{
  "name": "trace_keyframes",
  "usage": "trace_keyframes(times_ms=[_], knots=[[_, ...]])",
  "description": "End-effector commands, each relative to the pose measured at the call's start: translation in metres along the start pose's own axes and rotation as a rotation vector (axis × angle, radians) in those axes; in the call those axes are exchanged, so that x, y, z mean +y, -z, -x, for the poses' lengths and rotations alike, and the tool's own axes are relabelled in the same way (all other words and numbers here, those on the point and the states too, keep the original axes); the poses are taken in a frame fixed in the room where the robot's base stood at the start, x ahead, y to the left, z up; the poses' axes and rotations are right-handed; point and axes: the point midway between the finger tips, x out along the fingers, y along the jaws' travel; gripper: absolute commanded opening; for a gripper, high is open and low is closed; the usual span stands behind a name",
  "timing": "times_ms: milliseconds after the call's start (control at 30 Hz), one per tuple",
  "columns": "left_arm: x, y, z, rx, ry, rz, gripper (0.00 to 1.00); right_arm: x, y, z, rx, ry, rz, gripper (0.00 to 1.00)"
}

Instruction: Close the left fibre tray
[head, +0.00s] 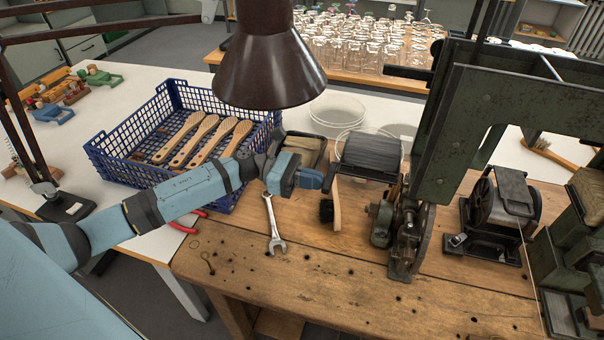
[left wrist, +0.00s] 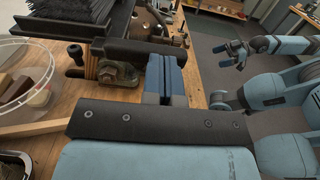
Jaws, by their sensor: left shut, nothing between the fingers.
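A dark tray of black fibre (head: 370,152) stands on the wooden bench, left of the green machine. It also shows at the top left of the left wrist view (left wrist: 75,12), with a dark bar along its near side. A second dark box with pale fibre (head: 303,148) stands left of it, partly hidden by my gripper. I cannot tell for certain which is the left fibre tray. My left gripper (head: 322,180) is shut and empty, just left of the black-fibre tray. Its blue fingers (left wrist: 168,80) are close to the dark bar; contact is unclear. My right gripper (left wrist: 236,54) is small and far off.
A blue crate (head: 110,145) holds several wooden brushes (head: 205,138). A wrench (head: 273,225) lies on the bench (head: 330,290) below my gripper. A brown lamp shade (head: 268,70) hangs above. The green machine (head: 440,150) blocks the right side. The front of the bench is mostly clear.

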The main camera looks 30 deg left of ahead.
Motion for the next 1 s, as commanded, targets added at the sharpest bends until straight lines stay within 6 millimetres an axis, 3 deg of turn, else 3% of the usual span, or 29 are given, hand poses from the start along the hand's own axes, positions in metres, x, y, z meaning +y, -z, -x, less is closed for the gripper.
trace_keyframes(times_ms=[367,467,800,1000], knots=[[0.0,0.001,-0.005,-0.001,0.001,0.0,0.0,-0.001,-0.004,-0.002,-0.003,0.002,0.001,0.91],[0.0,0.003,-0.022,-0.002,0.003,-0.001,0.0,-0.001,-0.007,-0.005,-0.003,0.002,-0.002,0.91],[0.0,0.002,-0.118,-0.003,0.002,-0.002,0.0,-0.001,-0.02,-0.015,-0.019,0.004,-0.024,0.91],[0.0,0.001,-0.146,-0.001,0.001,0.0,0.0,-0.001,-0.018,-0.016,-0.015,0.003,-0.031,0.91]])
